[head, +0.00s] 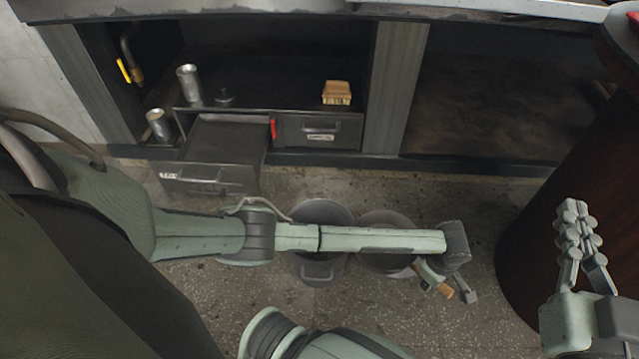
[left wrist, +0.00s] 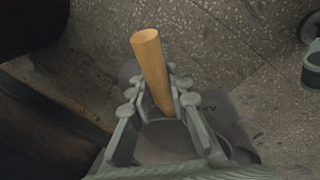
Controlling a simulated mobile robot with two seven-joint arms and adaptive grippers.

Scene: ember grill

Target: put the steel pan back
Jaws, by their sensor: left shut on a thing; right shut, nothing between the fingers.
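The steel pan (head: 372,222) looks like the round grey vessel just left of my left gripper in the head view, partly hidden by my left arm. Its wooden handle (head: 443,291) sticks out toward the lower right. My left gripper (head: 450,285) is shut on this handle. In the left wrist view the wooden handle (left wrist: 150,62) stands between the fingers of my left gripper (left wrist: 157,88), with a grey rounded body below, partly hidden. My right gripper (head: 578,218) is shut and empty at the right edge, apart from the pan.
A grey bucket (head: 322,211) stands on the speckled floor left of the pan. An open drawer (head: 225,140) juts from the cabinet at the back left. Metal cups (head: 188,83) and a wooden-backed brush (head: 337,93) are on the cabinet. A dark red rounded body (head: 545,215) stands at right.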

